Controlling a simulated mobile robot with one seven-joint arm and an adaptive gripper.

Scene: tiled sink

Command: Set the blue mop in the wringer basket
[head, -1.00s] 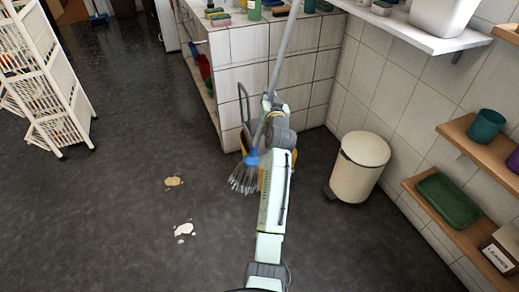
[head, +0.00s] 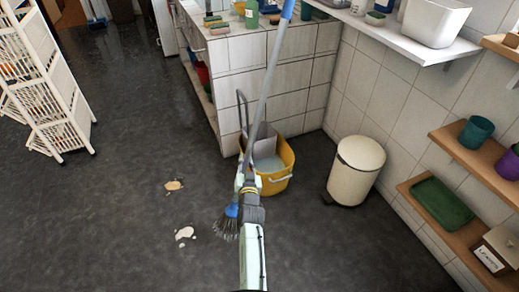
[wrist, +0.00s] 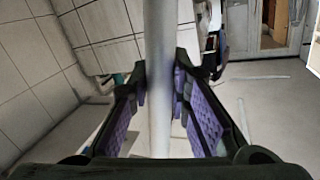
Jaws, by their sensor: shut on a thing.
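The blue mop (head: 262,92) has a long grey handle with a blue top end, a blue socket and dark grey strands. My gripper (head: 247,182) is shut on its handle low down, just above the socket. In the wrist view the handle (wrist: 158,70) runs upright between the two purple-padded fingers. The mop leans, top to the right, with its strands at the lower left of my gripper, in front of the bucket and outside it. The yellow bucket (head: 283,178) stands behind my gripper. Its wringer basket is partly hidden by the handle and my arm; a grey lever rises there.
A tiled counter (head: 240,90) stands behind the bucket. A cream bin (head: 356,170) is at the right, near wall shelves (head: 420,205). Two pale spills (head: 184,233) lie on the dark floor at the left.

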